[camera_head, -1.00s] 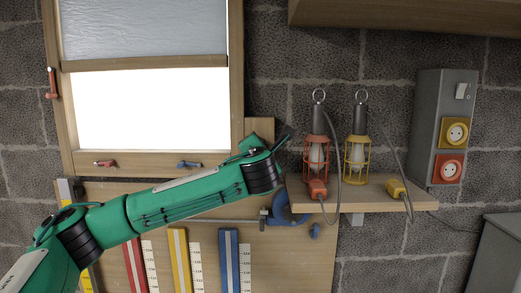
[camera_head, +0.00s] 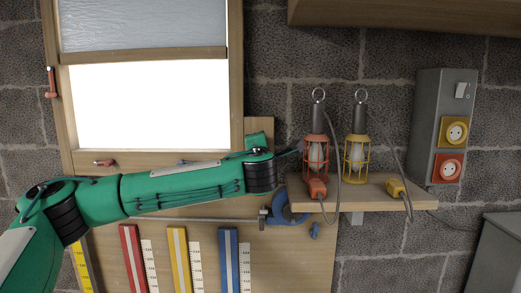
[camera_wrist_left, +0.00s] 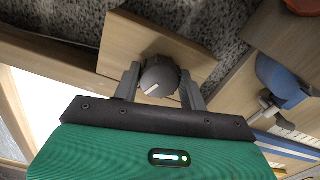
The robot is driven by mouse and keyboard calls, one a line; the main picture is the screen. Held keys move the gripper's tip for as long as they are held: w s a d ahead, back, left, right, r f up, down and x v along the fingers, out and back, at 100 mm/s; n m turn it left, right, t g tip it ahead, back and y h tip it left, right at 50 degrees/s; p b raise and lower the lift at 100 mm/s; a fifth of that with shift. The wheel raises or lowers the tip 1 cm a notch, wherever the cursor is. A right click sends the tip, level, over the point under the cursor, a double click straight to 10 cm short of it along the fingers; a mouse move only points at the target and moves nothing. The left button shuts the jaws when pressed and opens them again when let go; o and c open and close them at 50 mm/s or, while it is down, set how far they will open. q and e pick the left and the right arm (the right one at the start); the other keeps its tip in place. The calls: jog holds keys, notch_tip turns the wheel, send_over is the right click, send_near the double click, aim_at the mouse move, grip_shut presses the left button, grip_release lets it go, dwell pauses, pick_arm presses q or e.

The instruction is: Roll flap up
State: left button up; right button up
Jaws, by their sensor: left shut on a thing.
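The flap (camera_head: 140,25) is a grey, slightly wrinkled sheet with a wooden bar (camera_head: 145,58) along its lower edge. It covers the top of the wooden window frame (camera_head: 236,90), with a bright opening below it. In the left wrist view, a round dark grey knob (camera_wrist_left: 158,73) with a pale mark sits on a wooden board (camera_wrist_left: 115,48). My left gripper (camera_wrist_left: 160,84) is shut on this knob, one finger on each side. In the head view my green arm hides the knob and most of the gripper. My right gripper is in neither view.
A wooden shelf (camera_head: 375,188) right of my arm holds a red caged lamp (camera_head: 316,152) and a yellow one (camera_head: 357,155). A grey socket box (camera_head: 428,125) is further right. A blue clamp (camera_head: 280,208) and coloured strips hang below the arm.

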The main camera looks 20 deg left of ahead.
pick_arm(q)
jog(key=shift+f, duration=0.3)
jog(key=o, duration=0.7)
jog(key=shift+o, duration=1.3)
jog(key=shift+r, duration=0.15)
jog(key=b+v, duration=0.6)
jog(key=v, duration=0.7)
jog(key=shift+s+b, duration=0.3)
jog(key=shift+s, duration=0.1)
jog(key=shift+d, duration=0.1)
